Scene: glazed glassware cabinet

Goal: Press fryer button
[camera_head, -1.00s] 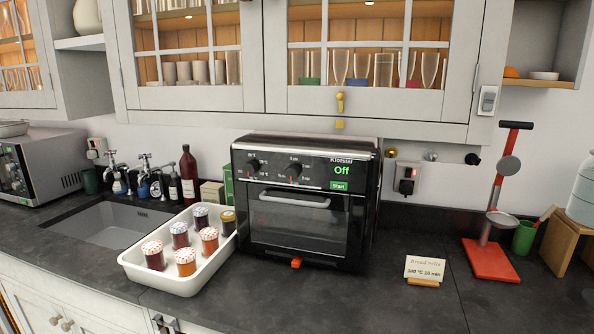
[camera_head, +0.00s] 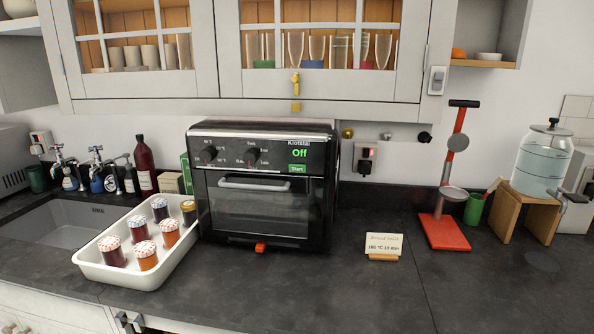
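The fryer (camera_head: 262,190) is a black countertop oven-style unit in the middle of the head view, standing on the dark counter. Its display (camera_head: 299,153) reads "Off" in green. A green "Start" button (camera_head: 298,168) sits just below the display. Two dark knobs are on the panel to the left, and a silver handle (camera_head: 254,184) crosses the closed glass door. A small red tab (camera_head: 261,246) sticks out at the bottom front. Neither of my grippers is in view.
A white tray (camera_head: 118,279) with several jars stands left of the fryer, beside the sink (camera_head: 66,222). A card (camera_head: 383,245) reading about "180 °C 10 min" stands to the right. A red stand (camera_head: 443,232) and a water dispenser (camera_head: 542,158) are farther right. The front right counter is clear.

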